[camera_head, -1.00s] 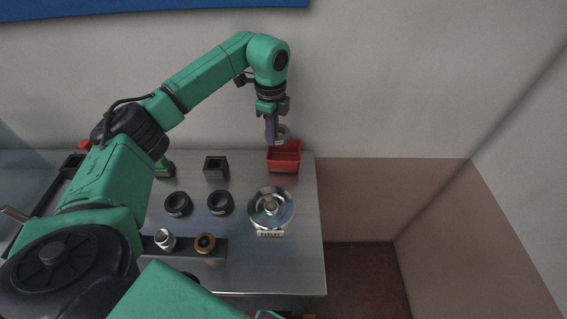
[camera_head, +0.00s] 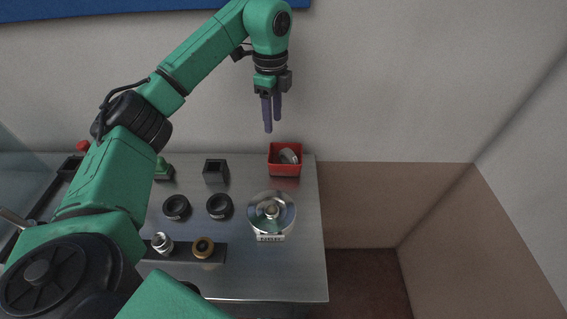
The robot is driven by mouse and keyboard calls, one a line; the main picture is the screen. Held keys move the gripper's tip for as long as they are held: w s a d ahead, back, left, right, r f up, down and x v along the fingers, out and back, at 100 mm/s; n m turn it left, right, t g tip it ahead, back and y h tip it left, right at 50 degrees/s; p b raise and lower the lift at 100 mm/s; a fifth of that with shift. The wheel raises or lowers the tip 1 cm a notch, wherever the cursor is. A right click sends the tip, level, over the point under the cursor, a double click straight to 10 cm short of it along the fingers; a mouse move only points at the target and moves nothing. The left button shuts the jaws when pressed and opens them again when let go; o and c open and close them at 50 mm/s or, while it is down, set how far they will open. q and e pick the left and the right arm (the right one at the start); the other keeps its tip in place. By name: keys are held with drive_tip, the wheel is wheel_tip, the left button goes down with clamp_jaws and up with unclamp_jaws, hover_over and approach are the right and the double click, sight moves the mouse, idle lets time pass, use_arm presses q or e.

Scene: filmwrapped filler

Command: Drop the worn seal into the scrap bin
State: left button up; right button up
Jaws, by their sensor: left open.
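The red scrap bin (camera_head: 285,170) stands at the back right of the metal table. The worn seal (camera_head: 288,156), a grey ring, lies inside the bin, tilted, with its lower part hidden by the bin's front wall. My left gripper (camera_head: 271,128) hangs above and slightly left of the bin, fingers pointing down, open and empty, apart from the seal. My right gripper does not show.
A shiny round disc-shaped fixture (camera_head: 272,211) with a small label stands in front of the bin. Two black rings (camera_head: 219,206), a black square holder (camera_head: 215,171) and a dark strip with a silver fitting (camera_head: 162,243) and a brass fitting (camera_head: 203,247) are on the table (camera_head: 260,275).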

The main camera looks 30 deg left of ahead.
use_arm(q)
wheel_tip(320, 180, up, 8)
drive_tip(key=p, duration=0.1)
drive_tip(key=shift+p, duration=0.4)
drive_tip(key=shift+f, duration=0.1)
